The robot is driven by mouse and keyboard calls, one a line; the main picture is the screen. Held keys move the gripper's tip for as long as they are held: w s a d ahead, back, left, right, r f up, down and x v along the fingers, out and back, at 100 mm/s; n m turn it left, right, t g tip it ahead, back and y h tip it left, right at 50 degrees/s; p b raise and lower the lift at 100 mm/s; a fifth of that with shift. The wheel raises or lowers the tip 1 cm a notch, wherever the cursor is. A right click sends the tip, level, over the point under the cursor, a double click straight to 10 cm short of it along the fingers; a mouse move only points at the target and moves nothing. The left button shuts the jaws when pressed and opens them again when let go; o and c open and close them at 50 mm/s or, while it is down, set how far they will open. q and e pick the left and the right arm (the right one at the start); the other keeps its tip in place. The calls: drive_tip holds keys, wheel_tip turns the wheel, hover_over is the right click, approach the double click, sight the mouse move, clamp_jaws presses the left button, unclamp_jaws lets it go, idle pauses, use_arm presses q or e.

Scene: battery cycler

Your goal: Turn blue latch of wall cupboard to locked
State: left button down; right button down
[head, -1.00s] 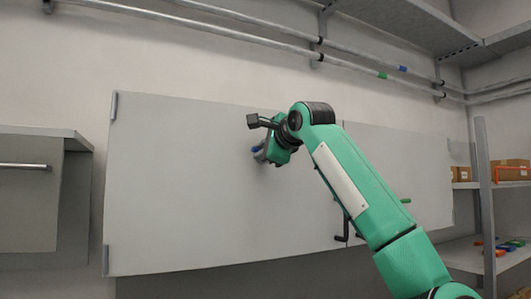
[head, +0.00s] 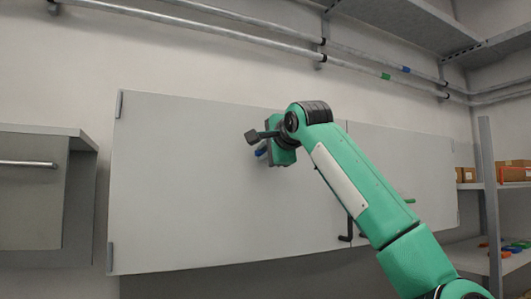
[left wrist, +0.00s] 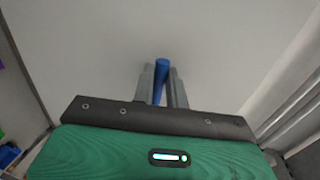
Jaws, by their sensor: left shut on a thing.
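The wall cupboard (head: 200,190) has wide pale grey doors. Its blue latch (head: 261,151) is on the left door, partly hidden by my gripper in the head view. My left gripper (head: 266,153) is at the door, with its fingers at the latch. In the left wrist view the blue latch (left wrist: 162,68) stands between the two grey fingers of my left gripper (left wrist: 162,82), which are shut on it. The latch leans slightly there. Its base and any lock marking are hidden or too small to read. My right gripper is not in view.
A green handle (head: 409,201) shows on the right door, partly beside my arm. Dark door handles (head: 346,236) hang near the door seam. A grey cabinet (head: 30,195) is at left, a shelf rack (head: 489,190) with boxes at right. Pipes (head: 270,50) run above.

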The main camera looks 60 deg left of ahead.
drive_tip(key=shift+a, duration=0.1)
use_arm(q)
drive_tip(key=c, duration=1.4)
unclamp_jaws()
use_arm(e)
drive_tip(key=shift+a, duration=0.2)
